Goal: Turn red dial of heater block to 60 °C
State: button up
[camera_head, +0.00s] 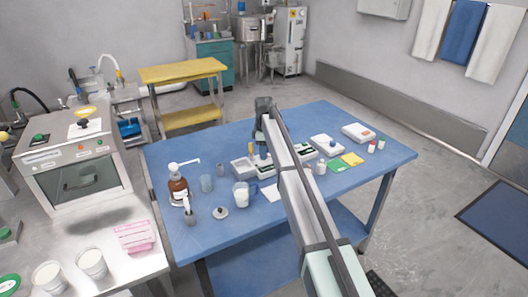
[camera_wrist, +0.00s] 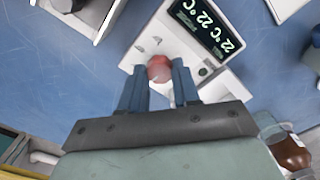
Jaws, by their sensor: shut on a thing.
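The heater block (camera_wrist: 185,45) is a white device with a dark display (camera_wrist: 208,28), seen turned around in the wrist view. The display shows pale digits that read 22 °C in two places. Its red dial (camera_wrist: 159,66) is round and sits near the block's edge. My gripper (camera_wrist: 158,74) has its two blue-grey fingers on either side of the dial, shut on it. In the head view my arm (camera_head: 290,180) reaches over the blue table, and it hides the dial and the fingertips.
Small white devices, such as one at the right (camera_head: 358,132), stand on the blue table (camera_head: 225,250). The table's front left is mostly clear.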

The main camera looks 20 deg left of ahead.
jog(key=m, duration=1.3)
jog(key=shift+d, duration=0.1)
jog(key=m, duration=0.6)
jog(key=shift+m, duration=0.3)
jog(key=m, duration=0.6)
jog(key=o, duration=1.1)
jog(key=shift+c, duration=0.2)
